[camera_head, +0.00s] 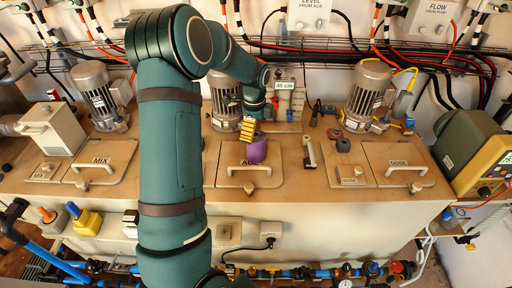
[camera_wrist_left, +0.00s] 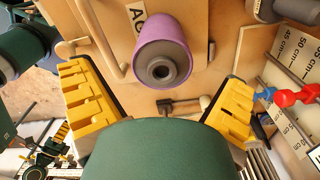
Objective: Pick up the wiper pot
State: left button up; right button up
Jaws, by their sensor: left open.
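The wiper pot appears to be the purple cylinder (camera_head: 257,148) standing on the lid marked AGE (camera_head: 232,180). In the left wrist view the purple pot (camera_wrist_left: 150,37) shows its end with a dark grey round centre. My left gripper (camera_head: 249,128) is just beside and above the pot in the head view, its yellow finger pads showing. In the left wrist view the left gripper (camera_wrist_left: 160,102) is open, with its fingers apart and the pot beyond and between them. Nothing is held.
Lids marked MIX (camera_head: 97,162) and DOSE (camera_head: 398,163) with handles flank the middle lid. Motors (camera_head: 368,92) stand behind. A small upright post (camera_head: 309,152) stands right of the pot. A green and tan pump (camera_head: 475,150) is at the far right. Cables run along the back wall.

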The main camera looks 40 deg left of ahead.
aim_at(256, 139)
pick_arm(q)
jog(key=f, duration=0.4)
jog(key=shift+w+d+f+b, duration=0.15)
jog(key=shift+w+f+b, duration=0.1)
jog(key=shift+f+b, duration=0.1)
jog(key=shift+r, duration=0.1)
jog(key=c, duration=1.3)
